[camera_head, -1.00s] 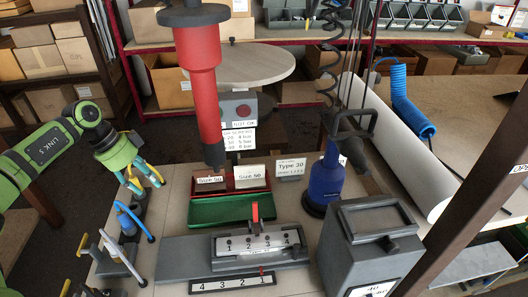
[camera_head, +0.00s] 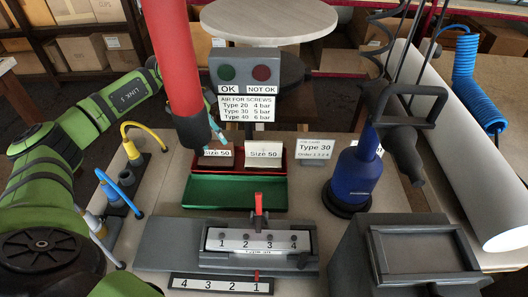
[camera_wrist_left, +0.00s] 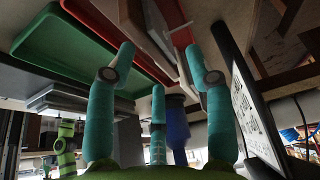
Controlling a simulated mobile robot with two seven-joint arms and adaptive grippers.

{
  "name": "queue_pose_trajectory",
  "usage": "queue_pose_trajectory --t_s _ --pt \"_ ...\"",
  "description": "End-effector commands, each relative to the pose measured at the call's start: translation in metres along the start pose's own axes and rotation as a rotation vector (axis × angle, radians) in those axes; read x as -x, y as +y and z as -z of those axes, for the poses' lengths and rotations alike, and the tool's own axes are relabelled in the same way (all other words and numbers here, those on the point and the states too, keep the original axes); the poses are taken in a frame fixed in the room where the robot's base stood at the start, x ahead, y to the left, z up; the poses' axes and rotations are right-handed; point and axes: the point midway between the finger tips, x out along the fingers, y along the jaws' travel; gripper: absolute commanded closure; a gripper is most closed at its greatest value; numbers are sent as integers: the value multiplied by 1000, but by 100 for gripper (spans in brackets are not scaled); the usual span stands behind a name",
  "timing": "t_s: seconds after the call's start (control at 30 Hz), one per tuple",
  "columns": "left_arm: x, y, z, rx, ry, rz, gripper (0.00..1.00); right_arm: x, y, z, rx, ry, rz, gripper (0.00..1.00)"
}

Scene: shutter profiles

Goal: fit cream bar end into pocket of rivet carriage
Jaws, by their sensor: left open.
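I cannot pick out a cream bar in either view. A grey fixture (camera_head: 258,258) with a white plate numbered 1 to 4 and a red lever lies on the table; I cannot tell whether it is the rivet carriage, and no pocket is clear. My left gripper (camera_head: 216,134) is by the "Size 50" labels at the red tray, partly hidden behind the hanging red cylinder. In the left wrist view its teal fingers (camera_wrist_left: 159,68) are spread and empty, with the trays beyond them. My right gripper is not recognisable in either view.
The red tray (camera_head: 289,161) stands behind a green tray (camera_head: 235,194). A blue bottle-shaped tool (camera_head: 349,180) and a grey box (camera_head: 425,253) stand on the right. The OK / NOT OK panel (camera_head: 246,92) rises behind the trays. The hanging red cylinder (camera_head: 172,60) blocks part of the view.

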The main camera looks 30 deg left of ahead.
Motion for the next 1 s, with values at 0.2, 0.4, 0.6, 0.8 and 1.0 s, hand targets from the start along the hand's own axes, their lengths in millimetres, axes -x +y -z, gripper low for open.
queue_pose_trajectory --t_s 0.2,0.4,0.6,0.8,1.0 --pt "-16 0 48 -4 4 -2 47 16 2 14 -1 23 -3 60" --pt "-28 0 73 -1 1 0 47 22 3 15 -1 24 -3 60" --pt "-34 0 84 0 1 -1 47 25 3 15 -1 23 -3 60" --pt "-46 0 119 -3 3 -1 47 35 3 15 -2 21 -3 60" --pt "-74 0 117 2 0 -2 47 36 3 14 -2 19 -3 60"
